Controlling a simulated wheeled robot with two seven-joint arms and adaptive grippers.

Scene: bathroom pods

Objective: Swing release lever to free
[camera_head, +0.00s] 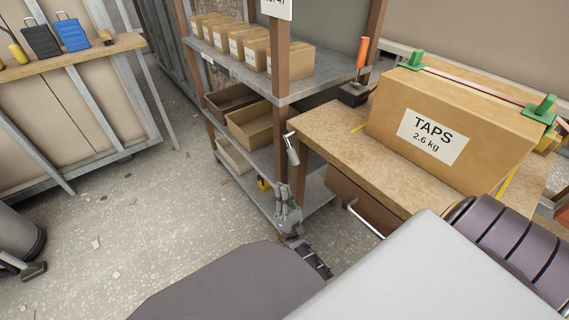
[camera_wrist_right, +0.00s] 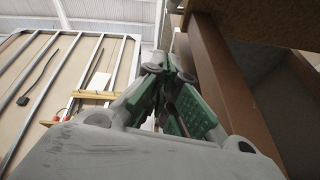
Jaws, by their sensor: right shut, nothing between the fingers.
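An upright orange handle (camera_head: 361,54) stands on a dark base (camera_head: 353,93) at the back left corner of the wooden table. A small grey lever-like part (camera_head: 292,150) hangs at the table's left corner; I cannot tell which of these is the release lever. My right gripper (camera_head: 287,192) is below the grey part, beside the shelf post, and apart from it. In the right wrist view the green-padded fingers (camera_wrist_right: 170,72) are closed together with nothing between them. My left gripper is not in view.
A strapped TAPS carton (camera_head: 428,128) with green corner pieces stands on the wooden table (camera_head: 330,140). A metal shelf (camera_head: 270,88) with boxes and trays stands behind my right gripper. Open speckled floor (camera_head: 150,190) lies to the left, before a bench (camera_head: 70,57).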

